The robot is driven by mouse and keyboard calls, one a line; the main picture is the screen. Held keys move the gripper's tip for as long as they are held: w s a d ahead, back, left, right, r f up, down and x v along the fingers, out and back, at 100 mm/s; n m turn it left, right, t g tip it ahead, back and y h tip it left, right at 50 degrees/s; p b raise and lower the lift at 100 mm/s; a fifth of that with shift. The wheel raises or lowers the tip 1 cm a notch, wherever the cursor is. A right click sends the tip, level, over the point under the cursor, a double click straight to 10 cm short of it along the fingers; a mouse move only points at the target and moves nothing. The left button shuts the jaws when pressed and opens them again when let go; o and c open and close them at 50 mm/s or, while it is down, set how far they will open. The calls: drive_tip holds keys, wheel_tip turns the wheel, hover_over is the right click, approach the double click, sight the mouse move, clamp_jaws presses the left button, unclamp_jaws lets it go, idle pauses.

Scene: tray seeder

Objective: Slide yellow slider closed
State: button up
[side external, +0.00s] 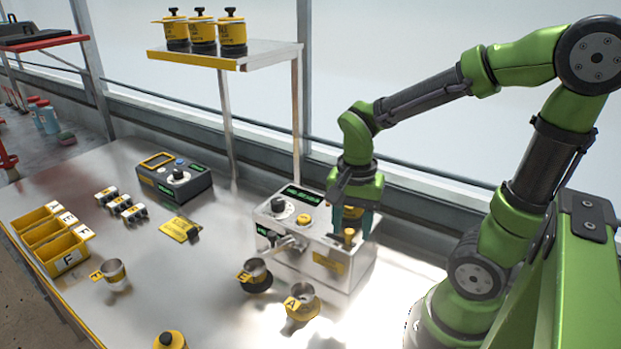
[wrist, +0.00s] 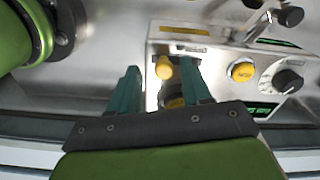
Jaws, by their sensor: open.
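The seeder machine (side external: 290,250) is a silver box on the table, and it also shows in the wrist view (wrist: 222,75). The yellow slider (side external: 349,238) is a small upright knob on its top, at the right end in the side view. In the wrist view the slider knob (wrist: 164,67) stands at one end of a dark slot. My gripper (side external: 352,226) points down over it, fingers open. In the wrist view its green fingertips (wrist: 160,74) lie either side of the knob, with a gap visible on the left. Contact on the right is unclear.
A black dial (side external: 278,204) and yellow button (side external: 304,219) sit on the same top. Cups marked E (side external: 255,271) and A (side external: 300,299) stand in front. A shelf (side external: 235,58) with yellow jars rises behind. Yellow bins (side external: 52,240) are at the left.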

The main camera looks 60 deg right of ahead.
wheel_tip(320, 180, up, 17)
drive_tip(key=shift+f, duration=0.15)
idle(0.5)
drive_tip(key=n+t, duration=0.4)
drive_tip(key=n, duration=0.3)
hover_over(336, 246)
wheel_tip(336, 246, down, 4)
drive_tip(key=a+n+t, duration=0.1)
drive_tip(key=s+a+f+n+t+y, duration=0.1)
drive_tip(key=a+f+n+t+y, duration=0.1)
drive_tip(key=a+n, duration=0.1)
drive_tip(key=shift+s+f, duration=0.25)
drive_tip(key=shift+s, duration=0.05)
